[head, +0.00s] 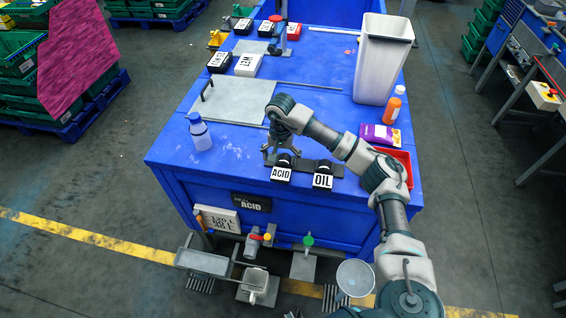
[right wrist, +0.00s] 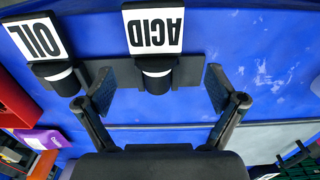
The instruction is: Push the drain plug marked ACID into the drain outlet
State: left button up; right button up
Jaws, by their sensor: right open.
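The plug marked ACID (head: 281,174) has a black body and a white label and sits in a dark rack at the front edge of the blue top. The plug marked OIL (head: 322,181) is in the same rack to its right. My right gripper (head: 281,152) is open, just behind and above the ACID plug. In the right wrist view, the ACID plug (right wrist: 155,30) lies between the two spread fingers (right wrist: 160,88), with gaps on both sides. A dark ACID sign (head: 250,203) is on the tank's front. I cannot tell which opening is the drain outlet. My left gripper is not in view.
A white bin (head: 384,60), an orange bottle (head: 392,110) and a purple packet (head: 380,135) are at the right.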

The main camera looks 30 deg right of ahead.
aim_at(282, 167)
notch_tip(282, 167, down, 5)
jog(key=shift+s+d+r+p, duration=0.15)
jog(key=shift+p, duration=0.25)
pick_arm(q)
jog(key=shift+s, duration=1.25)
pick_arm(e)
jog(key=shift+d+f, duration=0.25)
jog(key=shift+d, duration=0.05)
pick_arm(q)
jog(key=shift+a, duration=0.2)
pick_arm(e)
jog(key=shift+a+r, duration=0.1)
jog(key=shift+a, duration=0.25)
jog(key=c, duration=1.3)
